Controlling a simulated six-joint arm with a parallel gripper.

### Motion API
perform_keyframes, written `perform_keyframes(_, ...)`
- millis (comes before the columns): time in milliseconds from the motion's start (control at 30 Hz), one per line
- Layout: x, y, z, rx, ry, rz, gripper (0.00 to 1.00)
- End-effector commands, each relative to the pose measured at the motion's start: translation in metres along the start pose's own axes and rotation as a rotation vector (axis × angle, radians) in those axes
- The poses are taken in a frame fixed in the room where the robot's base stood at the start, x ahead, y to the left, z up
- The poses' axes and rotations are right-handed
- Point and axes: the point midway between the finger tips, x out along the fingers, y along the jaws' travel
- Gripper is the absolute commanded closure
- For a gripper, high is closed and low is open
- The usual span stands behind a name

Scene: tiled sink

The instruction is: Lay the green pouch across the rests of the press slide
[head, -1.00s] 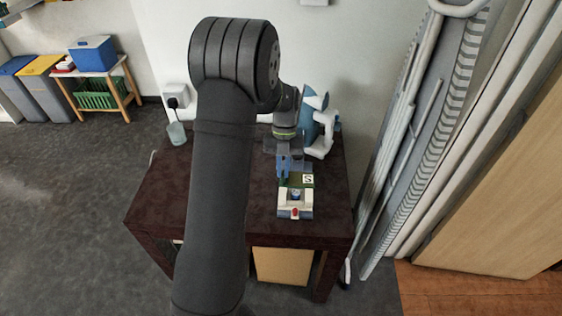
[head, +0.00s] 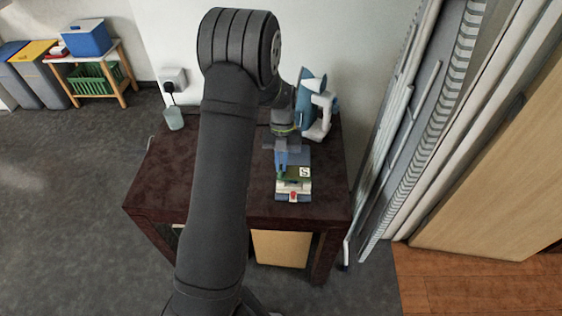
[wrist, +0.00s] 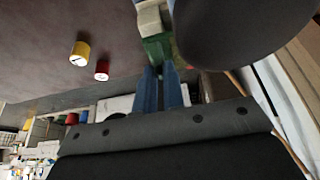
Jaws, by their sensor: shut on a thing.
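The green pouch (head: 292,175), with a white label marked with a dark S-like sign, is at the tips of my gripper (head: 281,165). My gripper's blue fingers are shut on it; in the wrist view the fingers (wrist: 162,75) point at the green pouch (wrist: 156,46). The press slide (head: 294,193), a white and blue block with a red knob in front, is on the dark table. In the head view the pouch overlaps the slide's back part. The rests are hidden, and I cannot tell whether the pouch touches them.
A white and blue machine (head: 318,108) stands behind at the table's back right. A cup (head: 174,118) is at the back left of the table (head: 165,180). The table's left part looks clear.

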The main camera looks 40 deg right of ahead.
Motion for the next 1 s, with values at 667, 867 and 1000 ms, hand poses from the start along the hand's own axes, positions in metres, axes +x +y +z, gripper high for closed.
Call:
perform_keyframes(667,0.010,0.000,0.004,-0.001,0.000,0.000,0.85)
perform_keyframes(867,0.010,0.000,0.004,-0.001,0.000,0.000,0.66)
perform_keyframes(1000,0.010,0.000,0.004,-0.001,0.000,0.000,0.66)
